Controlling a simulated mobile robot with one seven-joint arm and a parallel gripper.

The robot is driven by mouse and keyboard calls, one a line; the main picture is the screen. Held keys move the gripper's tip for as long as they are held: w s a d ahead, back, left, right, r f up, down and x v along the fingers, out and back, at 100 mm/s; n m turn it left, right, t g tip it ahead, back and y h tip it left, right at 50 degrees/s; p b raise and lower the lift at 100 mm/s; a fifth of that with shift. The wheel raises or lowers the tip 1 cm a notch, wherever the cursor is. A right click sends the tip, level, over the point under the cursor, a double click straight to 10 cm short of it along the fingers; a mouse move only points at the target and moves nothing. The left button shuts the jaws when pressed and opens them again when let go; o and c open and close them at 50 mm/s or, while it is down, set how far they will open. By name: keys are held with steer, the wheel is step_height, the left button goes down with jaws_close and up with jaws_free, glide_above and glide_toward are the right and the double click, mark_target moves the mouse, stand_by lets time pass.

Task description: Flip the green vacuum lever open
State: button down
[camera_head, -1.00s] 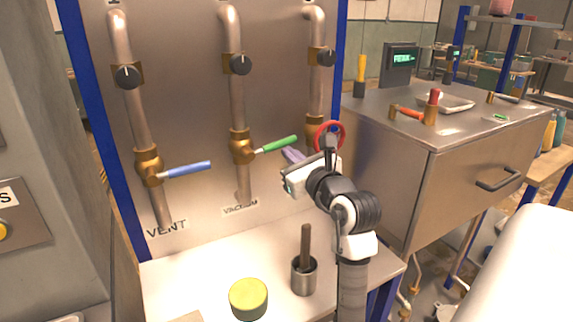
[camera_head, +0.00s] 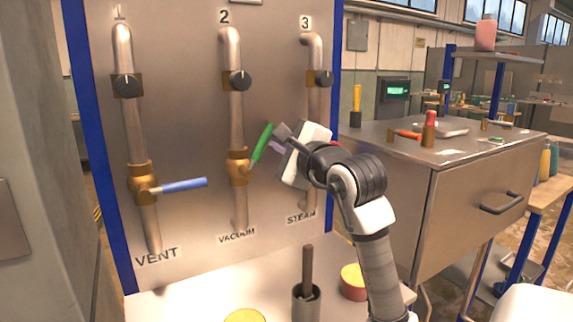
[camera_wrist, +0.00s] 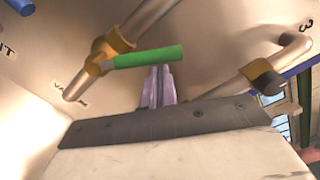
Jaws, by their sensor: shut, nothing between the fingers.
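The green vacuum lever (camera_head: 262,144) sits on the brass valve (camera_head: 238,166) of the middle pipe, above the VACUUM label (camera_head: 237,238). It slants steeply up and to the right. My gripper (camera_head: 276,147) is shut and empty, just right of the lever. In the wrist view the green lever (camera_wrist: 148,57) crosses above the lilac fingers of my gripper (camera_wrist: 159,72). The fingertips are at or very near its lower side; I cannot tell for sure whether they touch.
The blue vent lever (camera_head: 184,185) points right from the left pipe. A steel cabinet (camera_head: 470,195) stands to the right.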

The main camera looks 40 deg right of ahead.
steer(key=a+n+b, duration=0.1)
steer(key=r+n, duration=0.1)
steer(key=shift+w+a+n+b, duration=0.2)
steer(key=shift+a+n+b, duration=0.2)
steer(key=shift+w+a+r+n+b, duration=0.15)
steer(key=shift+a+r+n+b, duration=0.15)
steer(key=shift+a+n+b, duration=0.35)
steer(key=shift+w+a+r+n+b, duration=0.1)
steer(key=shift+a+r+n+b, duration=0.2)
steer(key=shift+n, duration=0.55)
steer(key=shift+s+f, duration=0.1)
steer(key=shift+s, duration=0.05)
